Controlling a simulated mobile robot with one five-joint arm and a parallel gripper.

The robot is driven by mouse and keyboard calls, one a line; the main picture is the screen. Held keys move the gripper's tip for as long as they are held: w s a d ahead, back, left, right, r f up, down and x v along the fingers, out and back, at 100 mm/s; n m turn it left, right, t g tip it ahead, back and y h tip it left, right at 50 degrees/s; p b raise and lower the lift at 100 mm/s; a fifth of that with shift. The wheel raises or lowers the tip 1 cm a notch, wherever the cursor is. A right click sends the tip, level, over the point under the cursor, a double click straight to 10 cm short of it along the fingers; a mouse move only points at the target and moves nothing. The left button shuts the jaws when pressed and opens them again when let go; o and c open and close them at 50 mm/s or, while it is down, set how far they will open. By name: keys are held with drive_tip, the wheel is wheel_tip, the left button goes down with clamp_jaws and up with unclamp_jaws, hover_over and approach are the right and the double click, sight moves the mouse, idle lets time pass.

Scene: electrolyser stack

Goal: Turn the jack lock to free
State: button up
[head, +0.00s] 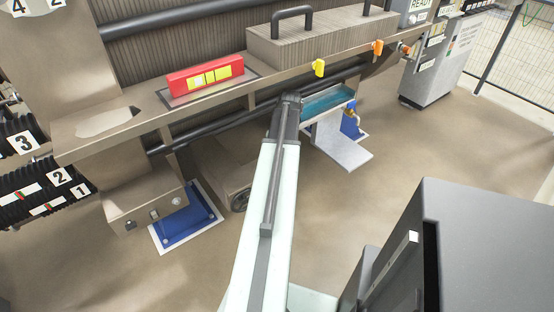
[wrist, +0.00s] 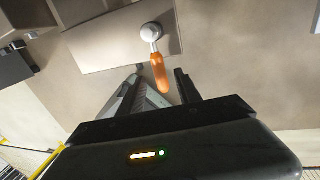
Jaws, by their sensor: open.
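In the wrist view an orange-handled lever (wrist: 159,72), which looks like the jack lock, sits on a round silver pivot (wrist: 151,32) on a beige plate (wrist: 110,42). Its handle points down in the picture, toward my gripper, leaning slightly right. My gripper (wrist: 158,78) is open, with one dark finger on each side of the handle's lower end. I cannot tell whether either finger touches it. No free or locked marking is readable. In the head view my arm hides the gripper, and I cannot make out this lever there.
In the head view a long beige beam (head: 110,135) crosses above my arm's end. Open floor (head: 370,185) lies to the right.

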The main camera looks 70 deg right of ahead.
drive_tip(key=r+p, duration=0.3)
drive_tip(key=d+r+p, duration=0.1)
drive_tip(key=r, duration=0.1)
drive_tip(key=shift+s+r, duration=0.25)
drive_tip(key=shift+s, duration=0.1)
drive_tip(key=shift+a, duration=0.1)
